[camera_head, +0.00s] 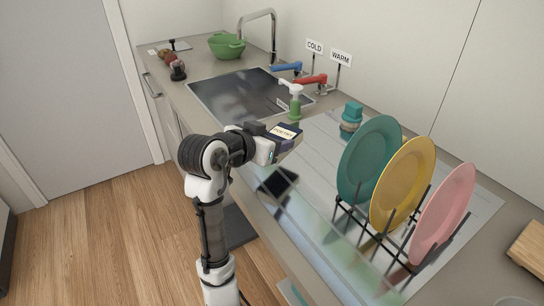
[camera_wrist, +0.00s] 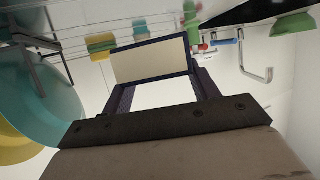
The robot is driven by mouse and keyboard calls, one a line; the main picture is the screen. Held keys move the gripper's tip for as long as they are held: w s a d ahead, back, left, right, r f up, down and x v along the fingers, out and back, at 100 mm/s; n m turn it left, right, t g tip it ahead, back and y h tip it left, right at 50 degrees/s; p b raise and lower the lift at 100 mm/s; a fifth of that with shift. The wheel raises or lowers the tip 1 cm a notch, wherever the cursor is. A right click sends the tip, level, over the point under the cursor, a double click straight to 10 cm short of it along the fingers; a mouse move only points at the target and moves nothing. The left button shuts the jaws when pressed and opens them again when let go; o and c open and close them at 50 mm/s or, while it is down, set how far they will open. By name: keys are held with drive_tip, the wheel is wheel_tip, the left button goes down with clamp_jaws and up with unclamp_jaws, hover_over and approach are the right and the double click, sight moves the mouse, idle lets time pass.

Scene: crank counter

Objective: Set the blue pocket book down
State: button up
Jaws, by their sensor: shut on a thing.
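The blue pocket book (camera_head: 290,144) is in my gripper (camera_head: 277,143), above the near edge of the counter, left of the plate rack. A pale label, which seems to read POETRY, shows on it in the head view. In the wrist view the book (camera_wrist: 150,61) shows its cream page edges inside a dark blue cover, between the two fingers of my gripper (camera_wrist: 165,88). The gripper is shut on the book and holds it off the counter. The fingertips are small and partly hidden in the head view.
A black rack (camera_head: 376,234) holds teal (camera_head: 368,160), yellow (camera_head: 402,183) and pink (camera_head: 443,214) plates upright. The sink (camera_head: 240,97) is beyond. Clear counter (camera_head: 318,150) lies before the rack.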

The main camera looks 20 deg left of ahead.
drive_tip(key=shift+f, duration=2.65)
drive_tip(key=shift+f, duration=0.15)
drive_tip(key=o, duration=1)
drive_tip(key=shift+o, duration=0.2)
